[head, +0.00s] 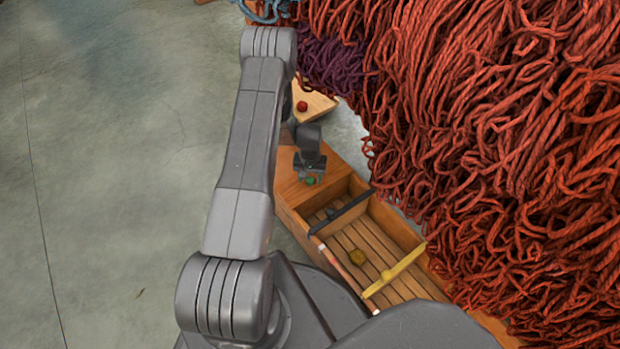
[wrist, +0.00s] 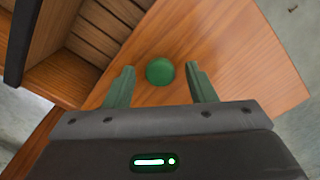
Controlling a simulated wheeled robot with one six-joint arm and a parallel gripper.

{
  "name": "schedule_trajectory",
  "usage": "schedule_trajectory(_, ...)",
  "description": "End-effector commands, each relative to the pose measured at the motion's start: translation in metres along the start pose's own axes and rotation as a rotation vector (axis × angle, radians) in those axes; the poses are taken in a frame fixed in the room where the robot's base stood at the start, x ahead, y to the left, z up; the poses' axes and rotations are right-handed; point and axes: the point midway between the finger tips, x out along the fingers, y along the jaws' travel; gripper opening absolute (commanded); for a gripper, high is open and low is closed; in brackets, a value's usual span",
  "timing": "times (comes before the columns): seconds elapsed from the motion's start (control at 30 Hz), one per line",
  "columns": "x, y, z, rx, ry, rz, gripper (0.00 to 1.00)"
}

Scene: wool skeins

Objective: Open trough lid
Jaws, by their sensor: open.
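A wooden trough (head: 292,215) stands on the floor below my arm, with a slatted compartment open to view. A flat wooden panel (head: 328,174), which looks like a lid, lies at its far end. It also fills much of the wrist view (wrist: 236,62). A round green knob (head: 310,181) sits on the panel; the wrist view shows it (wrist: 160,71) between my fingertips, with a gap on each side. My gripper (wrist: 160,69) is open and empty, pointing down at the knob. In the head view my gripper (head: 309,171) partly covers the panel.
A dark bar (head: 341,213) and a yellow bar (head: 395,270) cross the trough. A red knob (head: 302,106) sits on another panel beyond. Red yarn (head: 500,130) crowds the right; floor on the left is clear.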

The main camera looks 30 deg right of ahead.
Motion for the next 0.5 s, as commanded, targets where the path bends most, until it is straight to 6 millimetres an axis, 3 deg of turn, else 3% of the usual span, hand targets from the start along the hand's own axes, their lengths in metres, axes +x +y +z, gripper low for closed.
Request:
schedule_trajectory(0.23,0.0003,0.0000,-0.0001,0.000,0.000,0.000,0.50)
schedule_trajectory(0.5,0.0001,0.0000,-0.0001,0.000,0.000,0.000,0.00)
